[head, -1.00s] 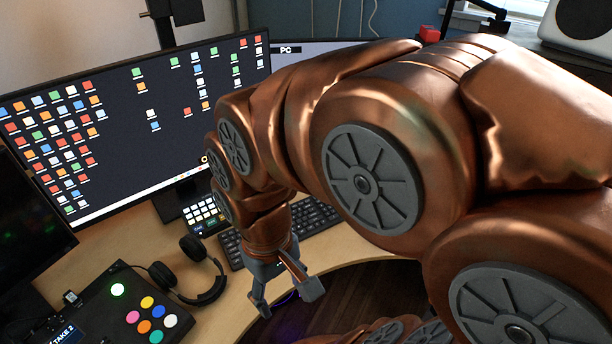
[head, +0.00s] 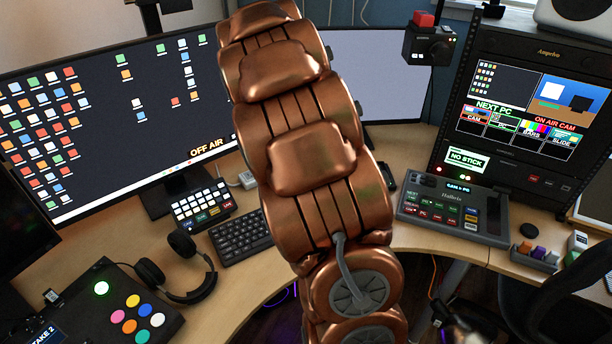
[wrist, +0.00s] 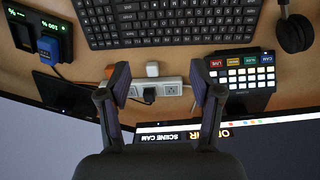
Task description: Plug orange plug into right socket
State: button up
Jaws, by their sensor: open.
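In the wrist view, a white power strip (wrist: 166,82) lies on the desk between my fingers. A black plug (wrist: 149,94) sits in it toward the left, and a bare right socket (wrist: 173,89) shows beside that plug. A small orange block, apparently the orange plug (wrist: 109,72), shows just left of my left finger, which partly covers it. My gripper (wrist: 160,76) is open and empty, fingers spread either side of the strip. In the head view my arm hides the gripper and most of the strip area.
The keyboard (wrist: 170,18) lies at the top of the wrist view, a button pad (wrist: 245,76) right, and a monitor (wrist: 270,135) below. A blue-fronted device (wrist: 50,48) stands left. Headphones (head: 190,262) lie on the desk.

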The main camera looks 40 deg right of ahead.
jog(key=shift+n+t, duration=0.5)
jog(key=shift+t, duration=0.4)
jog(key=w+d+f+b, duration=0.1)
jog(key=w+d+f, duration=0.2)
jog(key=d, duration=0.3)
jog(key=w+d+f+b, duration=0.1)
jog(key=w+d+f, duration=0.1)
jog(key=d+f, duration=0.4)
jog(key=w+d+f+b, duration=0.1)
jog(key=w+d+f, duration=0.2)
jog(key=d, duration=0.4)
jog(key=shift+w+d+f, duration=0.2)
jog(key=shift+f, duration=0.2)
jog(key=shift+w+d+f, duration=0.15)
jog(key=shift+d+f, duration=0.05)
jog(key=shift+f, duration=0.2)
jog(key=shift+f, duration=0.15)
jog(key=shift+w+f, duration=0.2)
jog(key=shift+f, duration=1)
jog(key=shift+w+d+f+p, duration=0.1)
jog(key=shift+w+f+p, duration=0.2)
jog(key=shift+f, duration=0.5)
jog(key=shift+w+d+f+p, duration=0.15)
jog(key=shift+f+p, duration=0.1)
jog(key=shift+f, duration=0.6)
jog(key=shift+w+a+f+p, duration=0.1)
jog(key=shift+w+f+p, duration=0.2)
jog(key=shift+f, duration=0.5)
jog(key=shift+s, duration=0.1)
jog(key=shift+c, duration=0.2)
